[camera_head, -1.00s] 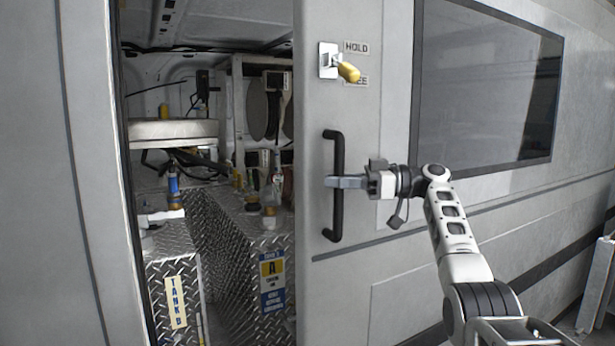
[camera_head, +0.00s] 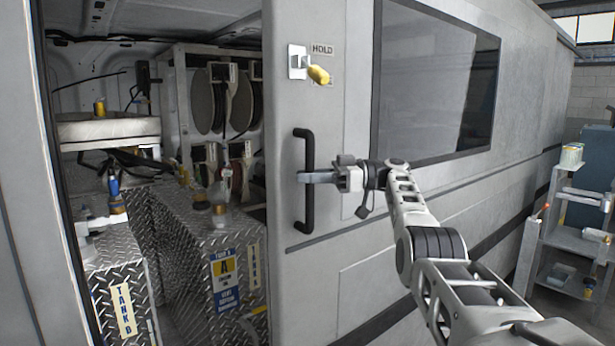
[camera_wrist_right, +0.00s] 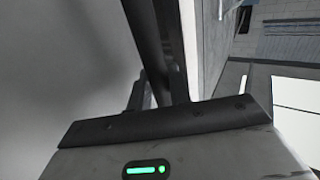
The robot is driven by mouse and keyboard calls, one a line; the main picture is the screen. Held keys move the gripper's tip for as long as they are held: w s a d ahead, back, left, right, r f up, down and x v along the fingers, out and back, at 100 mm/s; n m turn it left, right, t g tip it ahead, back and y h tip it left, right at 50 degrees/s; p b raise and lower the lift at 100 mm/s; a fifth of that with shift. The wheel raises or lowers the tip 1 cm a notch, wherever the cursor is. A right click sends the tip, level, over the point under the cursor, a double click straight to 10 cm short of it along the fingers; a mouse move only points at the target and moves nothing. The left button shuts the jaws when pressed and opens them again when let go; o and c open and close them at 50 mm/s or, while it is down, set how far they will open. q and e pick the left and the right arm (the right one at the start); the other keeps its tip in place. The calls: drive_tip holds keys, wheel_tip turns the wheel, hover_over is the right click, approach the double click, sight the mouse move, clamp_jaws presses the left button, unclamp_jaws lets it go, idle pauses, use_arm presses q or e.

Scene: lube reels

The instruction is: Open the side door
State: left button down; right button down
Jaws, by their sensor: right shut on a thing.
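The side door (camera_head: 345,230) is a light grey sliding panel with a dark window, and it stands partly open with a wide gap on its left. Its black vertical handle (camera_head: 308,212) is near the door's left edge. My right gripper (camera_head: 305,177) is shut on the handle at mid-height. A latch with a yellow knob (camera_head: 318,75) sits above the handle beside a HOLD label.
Inside the opening are diamond-plate tanks (camera_head: 205,245), hose reels (camera_head: 212,98), a shelf (camera_head: 105,128) and small bottles. A grey cart (camera_head: 570,235) with items on it stands on the right, apart from the vehicle wall.

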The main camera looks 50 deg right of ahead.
drive_tip(key=c, duration=1.3)
unclamp_jaws()
drive_tip(key=shift+c, duration=0.2)
